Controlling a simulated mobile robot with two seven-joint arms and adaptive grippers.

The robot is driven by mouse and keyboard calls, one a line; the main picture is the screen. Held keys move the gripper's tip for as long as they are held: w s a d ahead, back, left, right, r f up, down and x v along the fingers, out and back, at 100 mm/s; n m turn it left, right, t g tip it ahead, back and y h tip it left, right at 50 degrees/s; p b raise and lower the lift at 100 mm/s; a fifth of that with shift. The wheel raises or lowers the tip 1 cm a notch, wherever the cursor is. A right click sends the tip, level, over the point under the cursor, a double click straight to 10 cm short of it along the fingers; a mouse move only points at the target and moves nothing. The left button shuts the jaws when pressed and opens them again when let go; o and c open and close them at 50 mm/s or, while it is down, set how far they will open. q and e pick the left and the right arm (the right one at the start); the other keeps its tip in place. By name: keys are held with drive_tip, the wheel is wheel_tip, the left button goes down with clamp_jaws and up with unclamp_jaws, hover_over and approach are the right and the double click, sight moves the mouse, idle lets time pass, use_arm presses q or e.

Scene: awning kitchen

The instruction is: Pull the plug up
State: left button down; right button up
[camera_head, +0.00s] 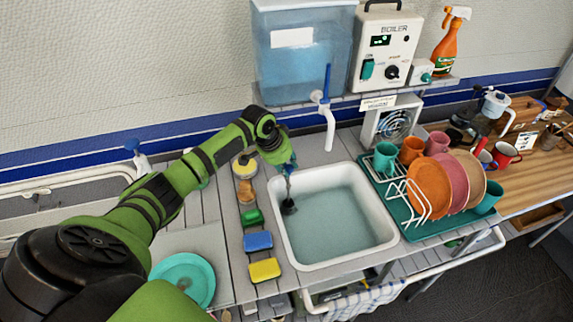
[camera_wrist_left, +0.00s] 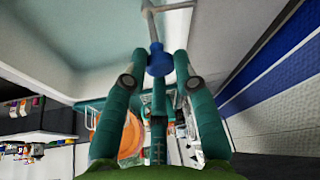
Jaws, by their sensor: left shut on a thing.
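My left gripper (camera_head: 288,166) is over the left side of the white sink (camera_head: 388,240), pointing down. It is shut on the blue knob (camera_wrist_left: 158,63) at the top of the plug's thin metal rod (camera_wrist_left: 149,22). The plug's dark round bottom (camera_head: 289,207) shows below the gripper near the sink's left wall. I cannot tell whether it is seated or a little raised in the water. The sink holds greenish-blue water (camera_head: 335,222). My right gripper is not in view.
A white tap (camera_head: 328,125) hangs behind the sink. A green rack tray (camera_head: 420,232) with plates and cups stands to the right. A green sponge (camera_head: 252,217), a blue sponge (camera_head: 258,241) and a yellow sponge (camera_head: 265,270) lie along the left rim. A teal plate (camera_head: 183,280) is nearer, at left.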

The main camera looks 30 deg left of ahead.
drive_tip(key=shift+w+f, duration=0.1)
use_arm(q)
drive_tip(key=c, duration=1)
unclamp_jaws()
drive_tip(key=shift+w+f, duration=0.1)
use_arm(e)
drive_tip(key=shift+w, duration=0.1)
use_arm(q)
drive_tip(key=v, duration=1.2)
